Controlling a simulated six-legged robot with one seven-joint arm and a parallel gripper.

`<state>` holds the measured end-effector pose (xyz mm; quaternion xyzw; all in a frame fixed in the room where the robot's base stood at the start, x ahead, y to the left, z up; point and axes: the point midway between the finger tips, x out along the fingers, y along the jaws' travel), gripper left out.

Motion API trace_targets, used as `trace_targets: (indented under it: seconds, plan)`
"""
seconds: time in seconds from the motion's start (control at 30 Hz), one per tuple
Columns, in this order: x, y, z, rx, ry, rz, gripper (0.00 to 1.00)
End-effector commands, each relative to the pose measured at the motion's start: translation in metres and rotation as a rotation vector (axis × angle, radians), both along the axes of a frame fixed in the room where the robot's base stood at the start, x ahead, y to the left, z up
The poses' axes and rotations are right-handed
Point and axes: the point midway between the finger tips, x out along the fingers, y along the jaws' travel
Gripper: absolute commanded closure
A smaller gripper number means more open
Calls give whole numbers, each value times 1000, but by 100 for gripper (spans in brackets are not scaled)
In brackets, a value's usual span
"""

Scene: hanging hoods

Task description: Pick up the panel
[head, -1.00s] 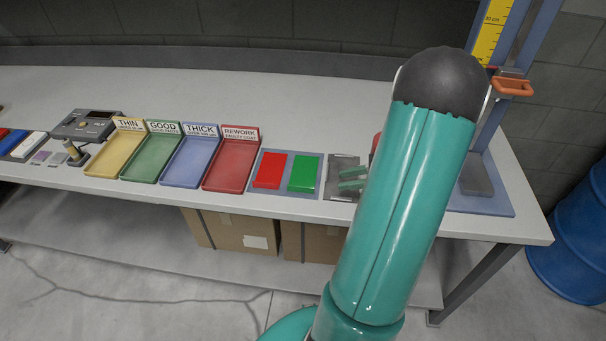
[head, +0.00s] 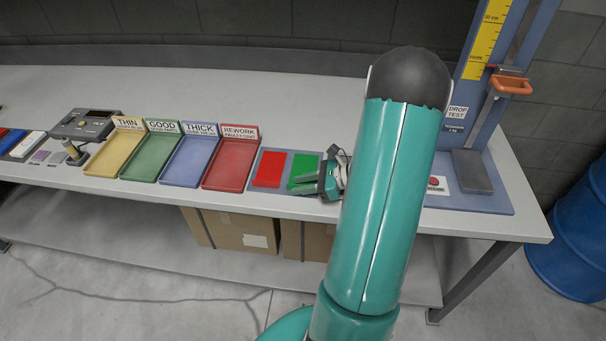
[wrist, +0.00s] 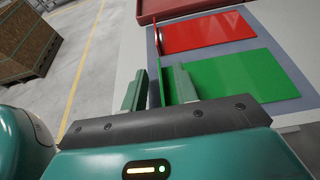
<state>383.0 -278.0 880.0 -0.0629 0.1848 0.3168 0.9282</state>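A flat green panel (head: 303,168) lies on the bench beside a flat red panel (head: 268,169). Both also show in the wrist view, the green panel (wrist: 235,82) nearer and the red panel (wrist: 208,31) beyond it. My gripper (head: 303,182) is low at the green panel's front right part, its fingers pointing left in the head view. In the wrist view my gripper (wrist: 158,88) has its two teal fingers apart. The green panel's left edge there appears between them, and the right finger overlaps the panel. I cannot tell whether either finger touches it.
The panels lie on a grey-blue mat (head: 315,156). Left of it stand a red rework tray (head: 231,165) and blue, green and yellow trays. A drop-test stand (head: 468,185) is right of my arm. Cardboard boxes (head: 240,231) sit below the bench; a blue barrel (head: 575,235) stands right.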

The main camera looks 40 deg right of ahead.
Motion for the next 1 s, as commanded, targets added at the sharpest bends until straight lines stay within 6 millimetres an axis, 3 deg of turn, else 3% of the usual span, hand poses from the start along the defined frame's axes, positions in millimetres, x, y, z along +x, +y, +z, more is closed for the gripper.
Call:
trace_targets:
  seconds: [0.23,0.4,0.8,1.0]
  plan:
    - [2,2,-1,0,0,-1,71]
    - [2,2,-1,0,0,-1,100]
    - [2,1,1,-1,-1,-1,100]
    - [2,1,15,-4,-2,0,100]
